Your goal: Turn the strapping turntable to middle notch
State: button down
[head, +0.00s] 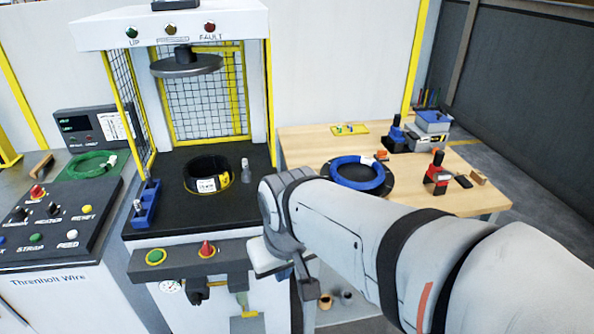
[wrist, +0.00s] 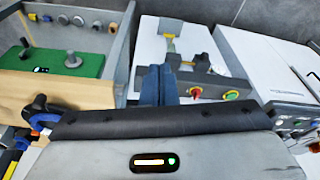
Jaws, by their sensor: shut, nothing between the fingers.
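The strapping turntable is a dark round plate (head: 387,187) on the wooden table in the head view. A blue coil (head: 338,181) lies on it and covers most of its top. A small orange piece (head: 381,156) sits at the plate's far edge. I cannot make out the notches or which one it stands at. My gripper (wrist: 158,86) is shut and empty, its two dark fingers together in the wrist view. In the head view my arm reaches across in front of the table; the gripper is low, apart from the turntable and left of it.
The press (head: 257,90) holds a black coil (head: 208,170) left of the table. Its button panel (head: 180,259) juts forward near my wrist. On the table stand a red-and-black tool (head: 437,175), a blue tool (head: 396,132) and a grey-blue box (head: 432,122).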

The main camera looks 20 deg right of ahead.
jog(key=w+d+f+n+g+h+b, duration=0.1)
jog(key=d+f+n+g+h, duration=0.25)
jog(key=d, duration=0.35)
jog(key=w+d+f+n+g+h+b, duration=0.1)
jog(key=d+f+n+g+h+b, duration=0.15)
jog(key=d+f+n+h, duration=0.35)
jog(key=w+d+f+n+t+h+b, duration=0.1)
jog(key=w+d+f+n+t+h, duration=0.15)
jog(key=w+n+h, duration=0.35)
jog(key=w+d+f+n+t+h+b, duration=0.1)
jog(key=w+d+f+n+t+h, duration=0.2)
jog(key=w, duration=0.6)
jog(key=shift+n+t+y, duration=0.25)
jog(key=shift+n+y, duration=0.1)
jog(key=shift+n, duration=0.2)
jog(key=d, duration=0.4)
jog(key=w+d+r+p, duration=0.1)
jog(key=d, duration=0.9)
jog(key=shift+w+r+p, duration=0.15)
jog(key=shift+w+p, duration=0.2)
jog(key=shift+p, duration=0.05)
